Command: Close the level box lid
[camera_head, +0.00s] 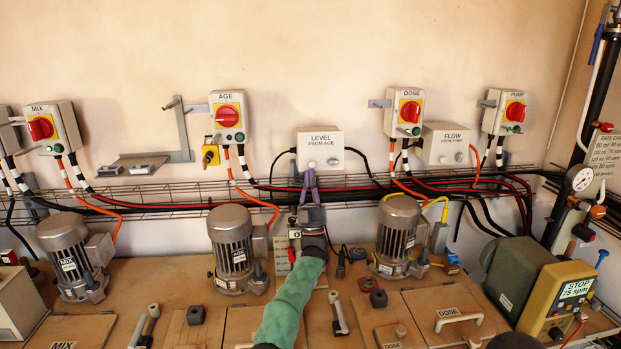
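The level box (320,142) is a white box on the wall in the middle, labelled "LEVEL FROM AGE". Its lettered front face is toward me and looks flat; I cannot make out a gap at its lid. My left gripper (310,174) reaches up from below, with its purple fingers at the box's lower edge, left of its middle. The fingers converge at their tips and look shut, with nothing visible between them. I cannot tell whether the tips touch the box. My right gripper is not in view.
A wire cable tray (180,196) with red and black cables runs below the box. Motors (232,245) (396,233) stand on the bench either side of my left arm.

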